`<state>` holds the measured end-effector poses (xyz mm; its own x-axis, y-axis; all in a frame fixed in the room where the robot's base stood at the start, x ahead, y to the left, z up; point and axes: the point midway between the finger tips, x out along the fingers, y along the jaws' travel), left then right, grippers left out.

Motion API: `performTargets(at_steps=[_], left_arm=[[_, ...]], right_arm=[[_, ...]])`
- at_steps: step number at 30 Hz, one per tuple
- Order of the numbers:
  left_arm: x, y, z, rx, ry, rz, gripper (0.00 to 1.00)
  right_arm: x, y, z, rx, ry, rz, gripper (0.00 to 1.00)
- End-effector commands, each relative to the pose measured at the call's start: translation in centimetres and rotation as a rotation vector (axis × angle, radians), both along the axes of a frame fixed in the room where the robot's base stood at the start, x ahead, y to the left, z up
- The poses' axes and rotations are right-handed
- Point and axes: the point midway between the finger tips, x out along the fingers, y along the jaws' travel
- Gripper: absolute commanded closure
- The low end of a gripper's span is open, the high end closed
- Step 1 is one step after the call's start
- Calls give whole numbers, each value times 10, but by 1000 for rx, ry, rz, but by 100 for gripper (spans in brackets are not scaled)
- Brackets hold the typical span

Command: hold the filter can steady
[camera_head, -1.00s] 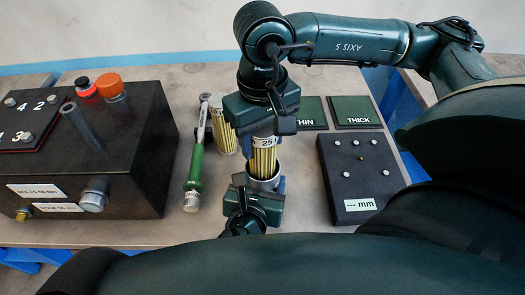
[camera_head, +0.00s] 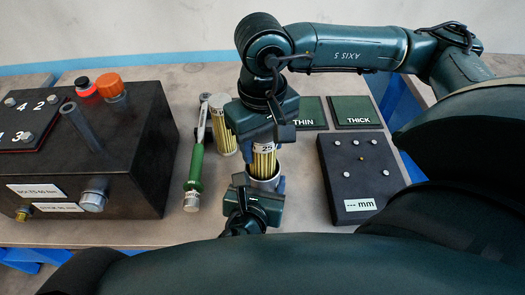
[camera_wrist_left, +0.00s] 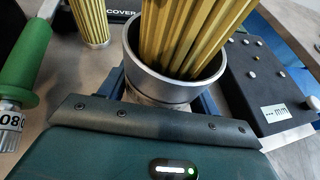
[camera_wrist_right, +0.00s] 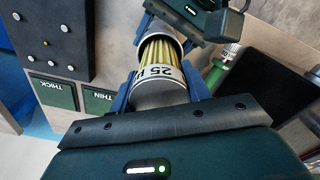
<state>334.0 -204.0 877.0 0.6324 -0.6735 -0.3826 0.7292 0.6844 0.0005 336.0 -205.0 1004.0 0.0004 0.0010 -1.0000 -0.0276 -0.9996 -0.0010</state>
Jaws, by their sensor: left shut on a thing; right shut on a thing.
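The filter can, a silver metal cup (camera_head: 264,183), stands at the middle of the table and also shows in the left wrist view (camera_wrist_left: 150,85). My left gripper (camera_head: 262,188) is shut on it from the near side. A yellow pleated filter element (camera_head: 263,163) with a white band marked 25 has its lower end inside the can's mouth; its pleats show within the rim in the left wrist view (camera_wrist_left: 188,40). My right gripper (camera_head: 264,143) is shut on the element's upper part, above the can. The can's bottom and the element's lower end are hidden.
A second filter element (camera_head: 222,125) and a green-handled wrench (camera_head: 195,165) stand and lie left of the can. A large black box (camera_head: 125,145) fills the left. A black panel with an mm display (camera_head: 350,175) and green THIN (camera_head: 311,112) and THICK (camera_head: 354,112) plates are right.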

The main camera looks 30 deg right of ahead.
Motion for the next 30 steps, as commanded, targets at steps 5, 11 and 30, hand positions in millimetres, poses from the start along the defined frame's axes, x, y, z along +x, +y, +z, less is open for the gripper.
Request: performTargets(at_steps=[5, 11, 30], left_arm=[[0, 0, -1, 2, 1, 1, 92], [0, 0, -1, 2, 1, 1, 92], [0, 0, -1, 2, 1, 1, 92]], right_arm=[[0, 0, -7, 0, 2, -1, 99], [0, 0, -14, 0, 2, -1, 99], [0, 0, -36, 0, 1, 0, 99]])
